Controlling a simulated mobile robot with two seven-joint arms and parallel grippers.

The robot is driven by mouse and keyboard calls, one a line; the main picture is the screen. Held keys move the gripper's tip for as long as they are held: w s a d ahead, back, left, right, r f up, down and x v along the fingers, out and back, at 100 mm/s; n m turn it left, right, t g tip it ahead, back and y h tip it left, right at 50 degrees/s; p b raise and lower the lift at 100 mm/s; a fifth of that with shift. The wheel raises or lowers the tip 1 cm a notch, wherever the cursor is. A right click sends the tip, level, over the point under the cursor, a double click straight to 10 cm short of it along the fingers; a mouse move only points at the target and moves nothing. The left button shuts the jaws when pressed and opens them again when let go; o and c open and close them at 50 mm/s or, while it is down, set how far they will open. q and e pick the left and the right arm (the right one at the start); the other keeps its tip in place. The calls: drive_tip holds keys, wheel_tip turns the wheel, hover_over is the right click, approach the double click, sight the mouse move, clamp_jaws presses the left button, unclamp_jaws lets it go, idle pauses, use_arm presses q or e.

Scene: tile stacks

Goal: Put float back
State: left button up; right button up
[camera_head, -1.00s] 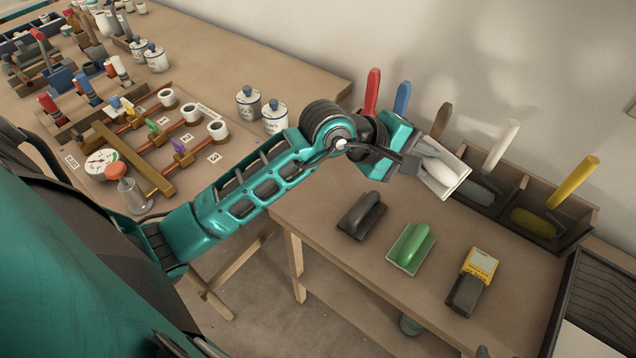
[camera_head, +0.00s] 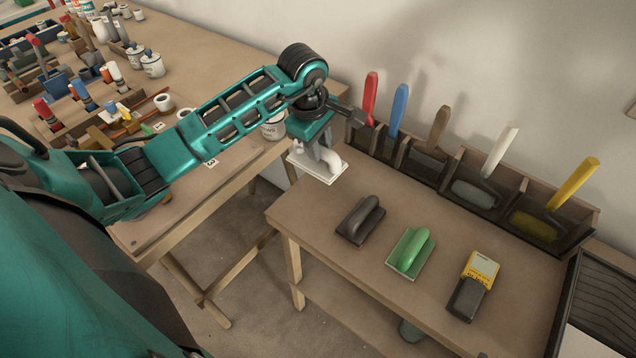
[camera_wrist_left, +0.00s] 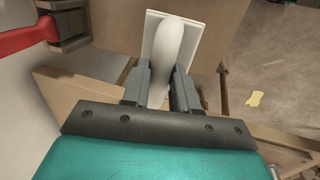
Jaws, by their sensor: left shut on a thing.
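My left gripper (camera_head: 320,146) is shut on the white float (camera_head: 316,168), gripping it by its rounded handle. The float hangs in the air at the back left corner of the front table. In the left wrist view the float (camera_wrist_left: 174,58) sits between the two fingers (camera_wrist_left: 160,86), its pale plate beyond the handle. A dark grey float (camera_head: 360,219) and a green float (camera_head: 411,251) lie in a row on the table (camera_head: 330,275), apart from my gripper. My right gripper is not in view.
A wooden rack (camera_head: 440,185) along the wall holds tools with red, blue, brown, white and yellow handles. A yellow and black device (camera_head: 472,285) lies right of the green float. The back table (camera_head: 215,60) carries jars and tools. The table left of the grey float is clear.

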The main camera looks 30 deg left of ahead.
use_arm(q)
drive_tip(key=x, duration=0.4)
drive_tip(key=s+x, duration=0.1)
drive_tip(key=x, duration=0.3)
drive_tip(key=s+x, duration=0.1)
drive_tip(key=x, duration=0.2)
drive_tip(key=shift+s+a+f+b, duration=0.15)
drive_tip(key=shift+f+b, duration=0.25)
drive_tip(key=shift+f, duration=0.25)
drive_tip(key=o, duration=0.9)
